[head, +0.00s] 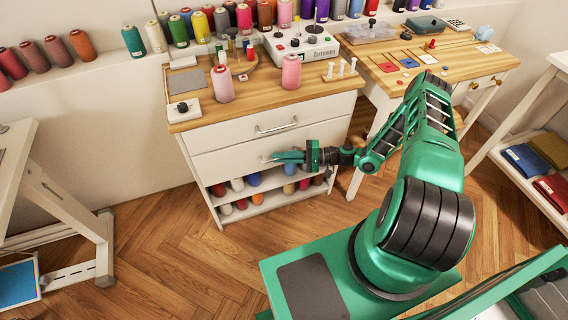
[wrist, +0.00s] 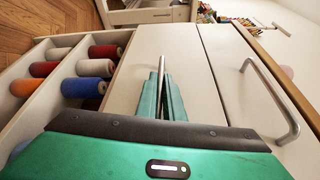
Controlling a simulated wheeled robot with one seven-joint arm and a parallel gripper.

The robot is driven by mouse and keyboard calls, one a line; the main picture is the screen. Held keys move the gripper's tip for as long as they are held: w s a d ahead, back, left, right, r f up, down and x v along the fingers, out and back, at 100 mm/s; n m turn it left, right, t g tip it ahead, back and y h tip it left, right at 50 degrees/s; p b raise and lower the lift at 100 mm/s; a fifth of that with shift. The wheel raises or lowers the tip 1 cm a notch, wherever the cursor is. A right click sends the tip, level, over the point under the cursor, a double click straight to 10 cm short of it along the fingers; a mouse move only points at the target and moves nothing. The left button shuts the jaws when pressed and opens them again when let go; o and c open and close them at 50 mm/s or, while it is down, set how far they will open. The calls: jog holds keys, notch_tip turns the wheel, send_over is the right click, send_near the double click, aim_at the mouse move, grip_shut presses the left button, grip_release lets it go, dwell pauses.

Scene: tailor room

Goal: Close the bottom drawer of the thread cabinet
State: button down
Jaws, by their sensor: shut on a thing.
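The white thread cabinet (head: 205,204) stands against the wall under a wooden top. Its bottom drawer (head: 218,166) is the lower of two white fronts, above open shelves of spools. The drawer looks flush or nearly flush with the front above; I cannot tell whether a small gap is left. My gripper (head: 276,157) is at the bottom drawer's handle. In the wrist view its green fingers (wrist: 161,92) are shut around the handle bar (wrist: 162,67), which sticks up between them. My fingers hide part of the handle.
The upper drawer has its own metal handle (head: 276,127), clear of my gripper. Colored spools (head: 254,179) lie in the open shelves below. A wooden-topped table (head: 450,62) stands at the right of the cabinet. The wooden floor (head: 165,250) in front is clear.

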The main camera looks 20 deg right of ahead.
jog(key=shift+w+f, duration=0.1)
jog(key=shift+w, duration=0.3)
jog(key=c, duration=2)
grip_release()
jog(key=shift+w, duration=0.1)
jog(key=shift+c, duration=0.2)
jog(key=shift+o, duration=0.7)
jog(key=f+v, duration=0.1)
jog(key=v, duration=0.9)
jog(key=shift+d+r, duration=0.4)
jog(key=shift+r, duration=0.15)
jog(key=shift+r, duration=0.1)
